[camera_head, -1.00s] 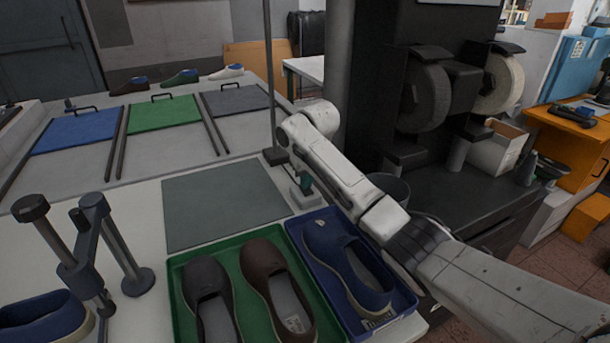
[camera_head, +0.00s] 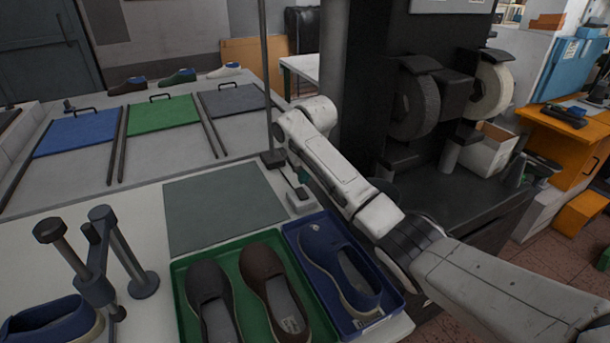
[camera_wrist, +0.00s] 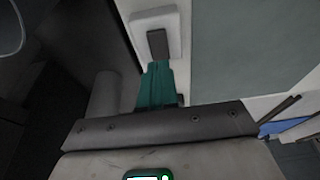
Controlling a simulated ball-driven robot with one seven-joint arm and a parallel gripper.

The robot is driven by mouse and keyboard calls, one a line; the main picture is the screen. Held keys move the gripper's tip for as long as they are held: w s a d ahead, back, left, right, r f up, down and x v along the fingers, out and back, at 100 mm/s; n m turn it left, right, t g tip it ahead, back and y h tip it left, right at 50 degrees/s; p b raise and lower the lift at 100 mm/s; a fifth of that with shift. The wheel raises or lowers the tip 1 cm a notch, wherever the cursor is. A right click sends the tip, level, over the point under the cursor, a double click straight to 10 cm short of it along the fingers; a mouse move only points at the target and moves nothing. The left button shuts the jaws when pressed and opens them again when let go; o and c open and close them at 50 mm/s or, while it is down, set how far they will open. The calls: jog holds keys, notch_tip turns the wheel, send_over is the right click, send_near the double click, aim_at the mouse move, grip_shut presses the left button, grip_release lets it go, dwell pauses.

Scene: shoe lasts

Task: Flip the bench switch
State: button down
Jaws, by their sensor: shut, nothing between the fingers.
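The bench switch (camera_head: 301,203) is a small pale box with a dark lever, on the bench at the right corner of the grey-green mat. In the wrist view its pale plate (camera_wrist: 174,20) and dark lever (camera_wrist: 158,42) show at the top centre. My gripper (camera_head: 303,177) is partly hidden behind my arm in the head view, just beyond and above the switch. In the wrist view my gripper's teal fingers (camera_wrist: 157,67) are together and empty, with their tips at the near end of the lever. I cannot tell whether they touch it.
A green tray (camera_head: 183,313) with dark shoes and a blue tray (camera_head: 396,301) with a blue shoe lie in front of the switch. A thin post (camera_head: 268,90) stands close behind it. A dark grinding machine (camera_head: 365,75) stands to the right. The mat (camera_head: 222,207) is bare.

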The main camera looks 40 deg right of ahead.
jog(key=s+v, duration=0.1)
jog(key=v, duration=0.8)
jog(key=shift+s+a+b, duration=0.3)
jog(key=shift+s+b, duration=0.05)
jog(key=shift+b, duration=0.05)
jog(key=shift+r, duration=0.15)
